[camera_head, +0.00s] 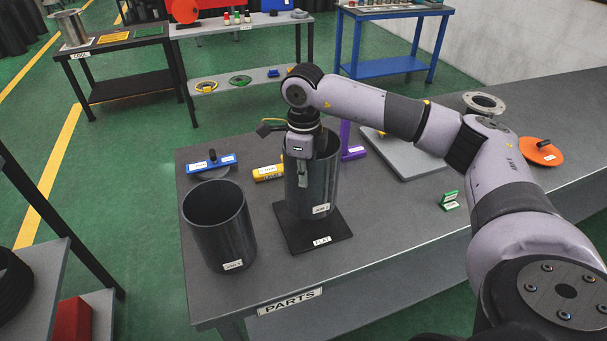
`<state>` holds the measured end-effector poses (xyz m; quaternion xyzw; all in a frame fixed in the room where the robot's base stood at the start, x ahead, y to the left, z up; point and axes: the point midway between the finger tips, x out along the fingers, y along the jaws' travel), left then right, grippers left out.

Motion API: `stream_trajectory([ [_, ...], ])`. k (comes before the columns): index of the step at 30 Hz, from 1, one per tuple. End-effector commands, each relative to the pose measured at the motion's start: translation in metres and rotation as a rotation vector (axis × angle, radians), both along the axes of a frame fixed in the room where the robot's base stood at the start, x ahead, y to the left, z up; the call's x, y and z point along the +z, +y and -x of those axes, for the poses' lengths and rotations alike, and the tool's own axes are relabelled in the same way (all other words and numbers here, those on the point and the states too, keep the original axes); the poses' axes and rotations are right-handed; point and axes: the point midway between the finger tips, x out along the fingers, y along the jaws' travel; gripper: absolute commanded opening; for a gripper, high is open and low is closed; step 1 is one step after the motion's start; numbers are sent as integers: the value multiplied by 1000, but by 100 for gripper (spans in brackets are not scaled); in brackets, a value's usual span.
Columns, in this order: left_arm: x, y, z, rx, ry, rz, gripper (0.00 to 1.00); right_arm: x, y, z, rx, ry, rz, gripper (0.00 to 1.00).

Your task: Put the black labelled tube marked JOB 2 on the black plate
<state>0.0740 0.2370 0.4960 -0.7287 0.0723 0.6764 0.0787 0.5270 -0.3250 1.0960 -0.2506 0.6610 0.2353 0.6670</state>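The black tube (322,185) with a white label that seems to read JOB 2 stands upright over the back part of the black plate (301,238). I cannot tell whether its base touches the plate. My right gripper (301,168) points down at the tube's near-left rim. One finger lies against the outer wall; the other is hidden, so its grip on the wall is unclear. A similar black tube (222,235), its label too small to read surely, stands open-topped on the table left of the plate. My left gripper is out of view.
On the parts table (375,250) are a blue-handled item (212,163), a yellow cylinder (268,172), a purple bracket (347,145), a grey slab (410,158), a green block (449,200) and an orange disc (540,151). The table front right of the plate is clear.

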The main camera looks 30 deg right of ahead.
Motion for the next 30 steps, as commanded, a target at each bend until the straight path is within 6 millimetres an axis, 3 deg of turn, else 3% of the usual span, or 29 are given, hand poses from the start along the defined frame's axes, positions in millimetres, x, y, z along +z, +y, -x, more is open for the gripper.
stream_trajectory([
  [5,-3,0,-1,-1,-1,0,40,2,0,-2,-10,-9,-1,0],
  [14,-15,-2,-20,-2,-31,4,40,-16,0,-2,-9,-7,-1,0],
  [30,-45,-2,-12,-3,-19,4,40,-54,0,-2,-9,-7,-1,0],
])
